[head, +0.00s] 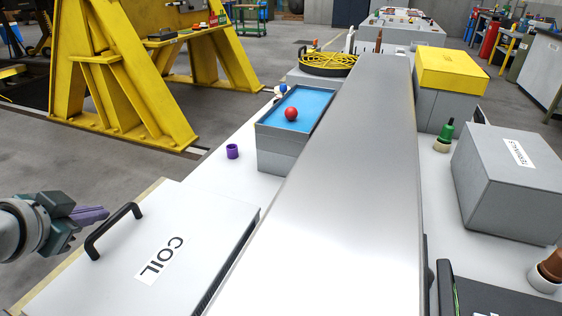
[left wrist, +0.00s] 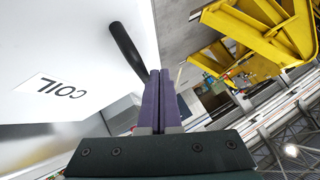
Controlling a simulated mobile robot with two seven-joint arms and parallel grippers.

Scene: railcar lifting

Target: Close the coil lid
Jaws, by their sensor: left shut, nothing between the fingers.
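The coil lid (head: 190,235) is a light grey panel labelled COIL at the lower left of the head view. It looks nearly flat, with a dark strip along its right edge; I cannot tell whether it is fully down. Its black bar handle (head: 112,231) stands near the left edge. My left gripper (head: 105,213) is just left of the handle, its purple fingers shut and empty. In the left wrist view the shut fingers (left wrist: 161,75) point past the handle (left wrist: 127,50), with the lid (left wrist: 85,50) at the left. Contact with the handle is unclear. My right gripper is not in view.
A long metal beam-like surface (head: 345,180) runs through the middle. Behind the lid are a purple cup (head: 232,151) and a blue-topped box (head: 310,100) with a red ball (head: 291,113). A grey TERMINALS box (head: 500,185) is at the right. Yellow stands (head: 120,75) rise at the back left.

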